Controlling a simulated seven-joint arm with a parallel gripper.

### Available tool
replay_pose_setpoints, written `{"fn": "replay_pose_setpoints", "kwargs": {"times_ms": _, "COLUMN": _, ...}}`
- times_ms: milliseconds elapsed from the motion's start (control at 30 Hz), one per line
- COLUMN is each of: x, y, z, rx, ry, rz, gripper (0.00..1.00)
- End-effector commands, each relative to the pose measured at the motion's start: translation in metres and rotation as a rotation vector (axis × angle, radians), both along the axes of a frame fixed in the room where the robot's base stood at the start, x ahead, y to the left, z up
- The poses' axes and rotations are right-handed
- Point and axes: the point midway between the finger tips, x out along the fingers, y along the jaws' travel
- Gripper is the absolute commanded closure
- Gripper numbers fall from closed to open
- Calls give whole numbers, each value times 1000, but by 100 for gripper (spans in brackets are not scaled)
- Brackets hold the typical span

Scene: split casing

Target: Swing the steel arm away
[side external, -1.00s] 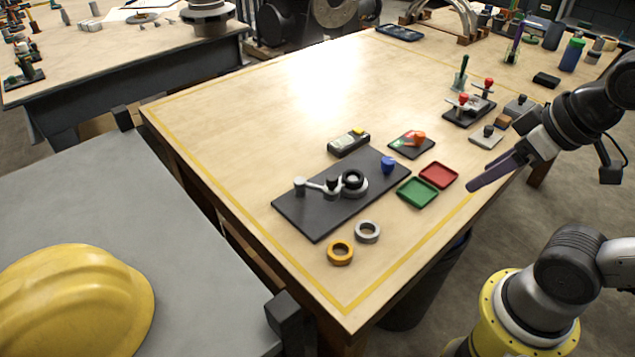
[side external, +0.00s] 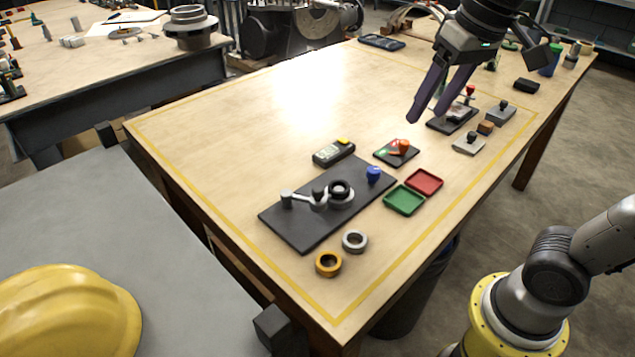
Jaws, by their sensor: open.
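The steel arm (side external: 302,199) is a short silver bar on a dark base plate (side external: 305,233). It runs from a small upright post (side external: 286,199) at its left end to a round silver housing with a black ring (side external: 339,191) at its right. A black knob stands on the bar near the housing. A blue knob (side external: 373,173) stands at the plate's right corner. My gripper (side external: 428,95) is open and empty, with its dark purple fingers pointing down. It is in the air above the table, up and to the right of the plate, touching nothing.
A green tray (side external: 404,201) and a red tray (side external: 424,182) lie right of the plate. An orange ring (side external: 328,264) and a silver ring (side external: 354,241) lie in front. A meter (side external: 334,152) and a small pad with an orange knob (side external: 399,149) sit behind. The table's left side is clear.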

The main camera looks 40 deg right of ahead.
Motion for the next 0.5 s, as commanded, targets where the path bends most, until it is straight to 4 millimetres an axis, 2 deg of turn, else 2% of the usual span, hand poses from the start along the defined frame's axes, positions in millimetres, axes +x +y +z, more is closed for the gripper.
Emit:
{"fn": "replay_pose_setpoints", "kwargs": {"times_ms": 33, "x": 19, "y": 7, "z": 4, "rx": 3, "ry": 32, "rz": 0, "gripper": 40}}
{"fn": "replay_pose_setpoints", "kwargs": {"times_ms": 233, "x": 83, "y": 38, "z": 4, "rx": 1, "ry": 146, "rz": 0, "gripper": 40}}
{"fn": "replay_pose_setpoints", "kwargs": {"times_ms": 400, "x": 127, "y": 66, "z": -18, "rx": -15, "ry": 220, "rz": 37, "gripper": 40}}
{"fn": "replay_pose_setpoints", "kwargs": {"times_ms": 500, "x": 142, "y": 78, "z": -34, "rx": -25, "ry": 253, "rz": 58, "gripper": 40}}
